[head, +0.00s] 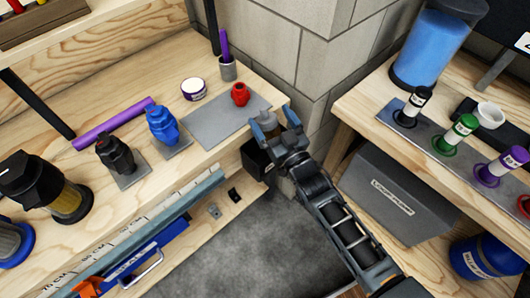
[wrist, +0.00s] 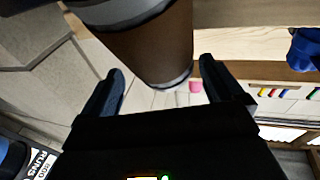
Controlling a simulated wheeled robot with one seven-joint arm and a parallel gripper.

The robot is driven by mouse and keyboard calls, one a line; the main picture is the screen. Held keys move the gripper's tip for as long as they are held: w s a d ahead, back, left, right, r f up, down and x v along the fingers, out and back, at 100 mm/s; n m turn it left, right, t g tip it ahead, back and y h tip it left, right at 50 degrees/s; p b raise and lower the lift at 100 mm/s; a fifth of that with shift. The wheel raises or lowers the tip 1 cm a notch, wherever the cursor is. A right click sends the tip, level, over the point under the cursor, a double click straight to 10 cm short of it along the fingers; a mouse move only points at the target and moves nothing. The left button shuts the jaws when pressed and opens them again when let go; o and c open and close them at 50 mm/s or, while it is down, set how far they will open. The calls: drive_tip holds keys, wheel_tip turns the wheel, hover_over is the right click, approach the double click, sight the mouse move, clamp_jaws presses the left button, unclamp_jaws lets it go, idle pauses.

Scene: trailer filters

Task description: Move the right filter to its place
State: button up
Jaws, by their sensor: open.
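My gripper (head: 273,121) is open at the right end of the left workbench. A brown cylinder with grey bands, which looks like the right filter (wrist: 160,45), stands in front of and between the spread fingers (wrist: 161,72) in the wrist view. In the head view only a small part of this cylinder (head: 262,126) shows beside the fingers, at the bench corner. I cannot tell whether the fingers touch it. A grey plate (head: 205,122) lies on the bench to its left, with a red object (head: 240,94) on its far edge.
A blue object (head: 162,124) and a black one (head: 115,153) stand on small plates to the left. A purple rod (head: 113,124) and a round tin (head: 193,89) lie behind. A block wall (head: 290,45) rises close behind my gripper. The right bench holds several bottles.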

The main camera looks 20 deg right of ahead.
drive_tip(key=s+f+b, duration=0.1)
drive_tip(key=s, duration=0.6)
drive_tip(key=shift+s+d, duration=0.2)
drive_tip(key=shift+f, duration=0.1)
drive_tip(key=s+d+r+g, duration=0.2)
drive_tip(key=s, duration=1.7)
drive_tip(key=s+a+r+g+h, duration=0.1)
drive_tip(key=s+a+r+g, duration=0.1)
drive_tip(key=s+r, duration=1.1)
drive_tip(key=s+g, duration=0.1)
drive_tip(key=s, duration=0.1)
drive_tip(key=shift+s+a+r+m, duration=0.15)
drive_tip(key=shift+s+r+m, duration=0.15)
drive_tip(key=shift+r, duration=0.05)
